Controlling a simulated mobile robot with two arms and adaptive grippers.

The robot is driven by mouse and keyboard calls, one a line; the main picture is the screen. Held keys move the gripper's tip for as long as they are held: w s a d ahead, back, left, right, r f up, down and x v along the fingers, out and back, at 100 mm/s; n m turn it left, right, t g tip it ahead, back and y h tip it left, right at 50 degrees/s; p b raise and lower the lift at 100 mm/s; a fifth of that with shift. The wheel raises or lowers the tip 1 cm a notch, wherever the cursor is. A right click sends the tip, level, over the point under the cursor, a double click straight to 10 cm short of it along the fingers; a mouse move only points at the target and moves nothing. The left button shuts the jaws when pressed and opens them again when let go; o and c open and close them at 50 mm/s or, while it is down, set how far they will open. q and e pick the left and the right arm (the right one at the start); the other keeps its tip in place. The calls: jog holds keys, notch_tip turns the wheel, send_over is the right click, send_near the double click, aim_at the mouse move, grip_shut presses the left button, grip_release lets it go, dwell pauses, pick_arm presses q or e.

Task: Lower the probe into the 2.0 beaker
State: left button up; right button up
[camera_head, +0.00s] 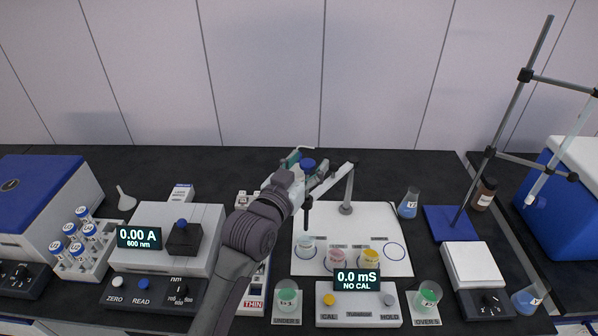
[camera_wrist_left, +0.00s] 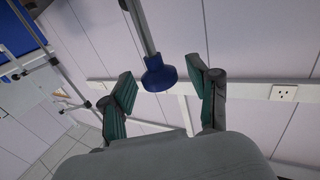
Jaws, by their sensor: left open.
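The probe is a dark rod (camera_head: 307,212) with a blue cap (camera_head: 308,164), hanging upright from a stand arm (camera_head: 347,184) above the left of the white plate. Its tip is above the left beaker (camera_head: 306,246). A pink beaker (camera_head: 337,259) and a yellow beaker (camera_head: 371,259) stand beside it; I cannot read which is marked 2.0. My left gripper (camera_head: 303,173) is open around the probe's top. In the left wrist view, the blue cap (camera_wrist_left: 159,75) lies between the parted teal fingers (camera_wrist_left: 165,92), with gaps visible on both sides. My right gripper is not in view.
A blue flask (camera_head: 408,204) stands behind the plate's right edge. An empty blue circle is marked on the plate's right.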

pick_arm(q)
jog(key=v, duration=1.1)
jog(key=shift+s+a, duration=0.2)
jog(key=shift+s, duration=0.15)
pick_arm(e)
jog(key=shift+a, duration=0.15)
pick_arm(q)
jog(key=shift+r, duration=0.1)
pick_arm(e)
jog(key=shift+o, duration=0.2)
